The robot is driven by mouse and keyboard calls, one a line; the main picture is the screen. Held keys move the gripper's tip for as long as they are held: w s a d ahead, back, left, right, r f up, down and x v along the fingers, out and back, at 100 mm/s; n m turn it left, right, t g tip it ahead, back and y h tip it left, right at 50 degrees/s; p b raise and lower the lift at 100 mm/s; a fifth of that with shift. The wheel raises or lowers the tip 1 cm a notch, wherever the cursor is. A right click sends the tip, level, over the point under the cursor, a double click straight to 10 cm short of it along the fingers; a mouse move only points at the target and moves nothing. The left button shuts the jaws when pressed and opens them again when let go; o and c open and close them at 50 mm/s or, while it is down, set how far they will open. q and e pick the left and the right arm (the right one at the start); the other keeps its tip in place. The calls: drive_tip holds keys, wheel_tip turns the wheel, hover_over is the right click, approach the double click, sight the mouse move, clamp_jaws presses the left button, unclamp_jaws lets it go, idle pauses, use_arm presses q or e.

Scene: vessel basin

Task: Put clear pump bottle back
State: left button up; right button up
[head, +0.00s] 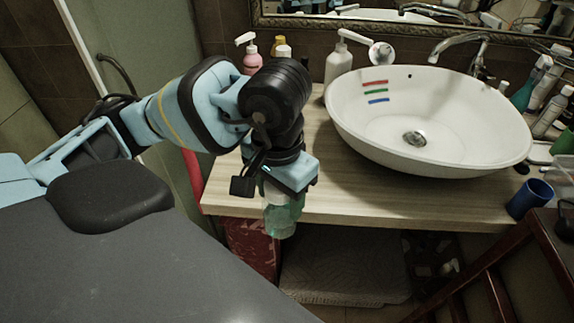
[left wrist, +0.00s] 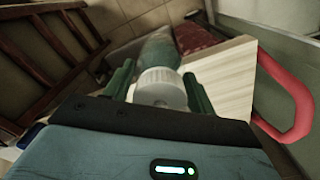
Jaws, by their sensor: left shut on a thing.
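A clear, greenish bottle (head: 281,219), which I take for the clear pump bottle, hangs below my left gripper (head: 287,192) in front of the counter's front edge. In the left wrist view, my left gripper (left wrist: 160,86) is shut with its two green fingers on either side of the bottle's white ribbed collar (left wrist: 160,88). The bottle's body (left wrist: 158,50) extends away beyond the collar. In the head view, the gripper and wrist hide the bottle's top. My right gripper is in neither view.
The wooden counter (head: 400,200) bears a white basin (head: 450,150) with coloured stripes. A blue cup (head: 530,199) stands at the right. A red curved bar (left wrist: 300,105) lies beside the counter.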

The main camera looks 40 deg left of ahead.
use_arm(q)
drive_tip(key=w+a+f, duration=0.1)
drive_tip(key=w+a, duration=0.1)
drive_tip(key=w, duration=0.2)
drive_tip(key=w+a+f+p, duration=0.1)
drive_tip(key=w+a+f, duration=0.1)
drive_tip(key=w+a, duration=0.1)
drive_tip(key=w+a+f, duration=0.2)
drive_tip(key=w, duration=0.3)
drive_tip(key=shift+w+a+p, duration=0.35)
drive_tip(key=shift+a+p, duration=0.05)
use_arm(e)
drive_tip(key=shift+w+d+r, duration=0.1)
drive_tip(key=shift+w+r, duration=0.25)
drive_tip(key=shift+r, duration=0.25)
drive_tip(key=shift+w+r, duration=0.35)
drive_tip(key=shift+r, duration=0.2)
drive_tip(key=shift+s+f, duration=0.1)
use_arm(q)
drive_tip(key=shift+f, duration=0.2)
drive_tip(key=o, duration=1)
drive_tip(key=shift+o, duration=0.2)
drive_tip(key=shift+r, duration=0.1)
